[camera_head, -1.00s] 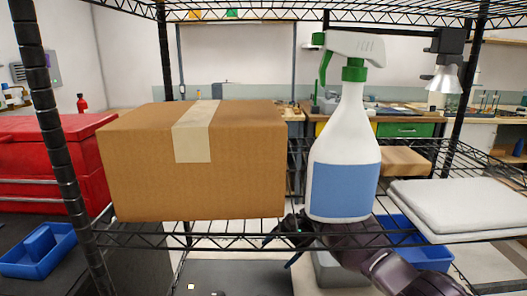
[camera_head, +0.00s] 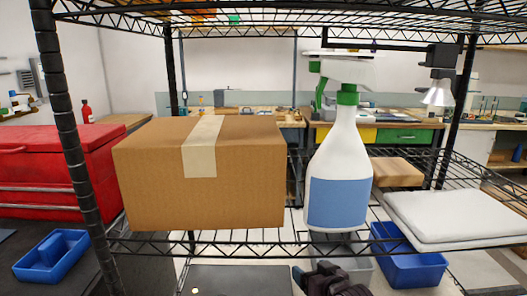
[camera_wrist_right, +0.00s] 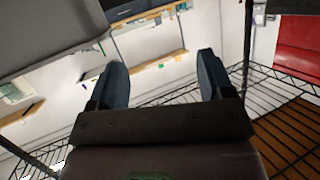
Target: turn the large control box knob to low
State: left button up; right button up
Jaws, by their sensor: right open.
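I cannot make out a large control box with a knob in either view. A dark flat surface (camera_head: 235,281) at the bottom of the head view has a small pale spot on it; I cannot tell what it is. My right gripper (camera_head: 301,279) shows at the bottom edge of the head view, low in front of the wire shelf and below the spray bottle. In the right wrist view the gripper (camera_wrist_right: 162,78) has its two blue-grey fingers wide apart, with nothing between them. My left gripper is not in view.
A cardboard box (camera_head: 240,165), a white spray bottle (camera_head: 338,160) and a folded white cloth (camera_head: 455,218) sit on the black wire shelf. A red chest (camera_head: 70,165) and a blue tray (camera_head: 52,255) are at left. A blue bin (camera_head: 410,268) stands below at right.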

jog(key=s+d+f+h+p, duration=0.1)
jog(key=s+d+f, duration=0.3)
jog(key=s, duration=0.8)
jog(key=s+d+f+m+g+h+p, duration=0.1)
jog(key=s+d+f, duration=0.3)
jog(key=s, duration=0.9)
jog(key=s+d+f+m+g+h+p, duration=0.1)
jog(key=s+d+f+h, duration=0.2)
jog(key=s+d, duration=0.4)
jog(key=s+f, duration=0.1)
jog(key=s, duration=0.4)
jog(key=shift+s+h, duration=0.2)
jog(key=shift+h, duration=0.1)
